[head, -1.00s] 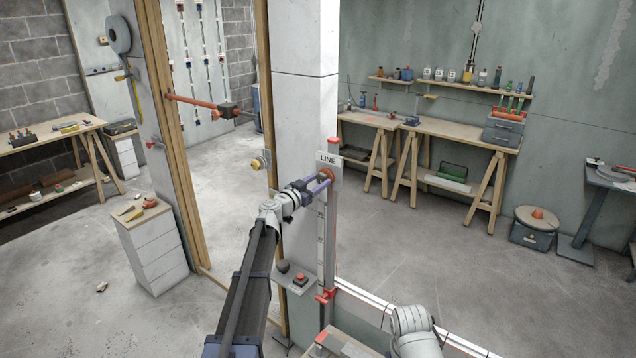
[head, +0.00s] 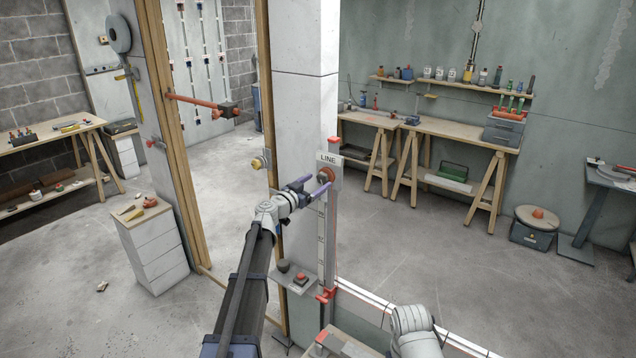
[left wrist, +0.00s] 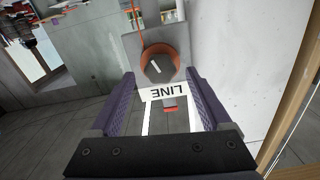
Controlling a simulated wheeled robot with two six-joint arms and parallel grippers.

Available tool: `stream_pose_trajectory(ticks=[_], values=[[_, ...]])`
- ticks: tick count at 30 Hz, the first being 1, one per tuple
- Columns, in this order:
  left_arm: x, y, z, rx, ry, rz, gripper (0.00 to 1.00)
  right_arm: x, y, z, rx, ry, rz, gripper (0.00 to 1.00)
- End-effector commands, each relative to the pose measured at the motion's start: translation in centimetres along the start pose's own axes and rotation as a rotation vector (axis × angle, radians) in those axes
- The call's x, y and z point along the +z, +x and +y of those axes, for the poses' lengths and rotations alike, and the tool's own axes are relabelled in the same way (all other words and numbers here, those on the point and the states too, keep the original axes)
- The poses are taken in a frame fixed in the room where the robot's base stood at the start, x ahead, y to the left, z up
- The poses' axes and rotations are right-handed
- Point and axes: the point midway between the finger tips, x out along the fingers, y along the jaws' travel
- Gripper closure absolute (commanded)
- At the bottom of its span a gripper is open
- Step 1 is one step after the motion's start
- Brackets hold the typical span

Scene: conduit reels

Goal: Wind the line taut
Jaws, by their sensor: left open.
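The reel knob (head: 325,174), a dark round cap with an orange-red rim, sits on a grey plate under a white LINE label (head: 329,159) on the post. In the left wrist view the knob (left wrist: 160,65) shows a white mark on its face, and an orange line (left wrist: 136,22) runs past it. My left gripper (head: 318,188) is open and points at the knob. In the left wrist view its two purple fingers (left wrist: 158,80) stand apart, one at each side of the knob's near edge. I cannot tell whether they touch it. My right gripper is not in view.
A small shelf (head: 296,281) with a red button (head: 301,278) and a dark cup (head: 284,266) juts out below my left arm. A red clamp (head: 326,295) is low on the post. A workbench (head: 450,131) stands at the back; the floor between is clear.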

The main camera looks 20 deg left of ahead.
Motion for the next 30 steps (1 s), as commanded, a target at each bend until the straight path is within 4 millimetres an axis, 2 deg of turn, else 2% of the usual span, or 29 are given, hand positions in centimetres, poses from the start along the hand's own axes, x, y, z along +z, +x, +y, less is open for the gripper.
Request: stream_pose_trajectory(ticks=[6, 12, 26, 29, 30], values=[[0.0, -3.8, 0.2, -0.002, 0.000, 0.000, 0.18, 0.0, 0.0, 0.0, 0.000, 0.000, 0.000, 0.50], [0.0, -6.2, 0.1, 0.000, 0.001, -0.001, 0.18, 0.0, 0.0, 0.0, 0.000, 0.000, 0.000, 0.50], [0.1, -6.3, 0.3, 0.004, 0.000, -0.002, 0.18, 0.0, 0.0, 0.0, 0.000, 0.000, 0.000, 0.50], [0.4, -6.1, 2.4, 0.045, -0.008, -0.023, 0.18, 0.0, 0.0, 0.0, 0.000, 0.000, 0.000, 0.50], [0.7, -6.0, 4.0, 0.078, -0.016, -0.042, 0.18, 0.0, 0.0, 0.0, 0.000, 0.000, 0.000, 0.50]])
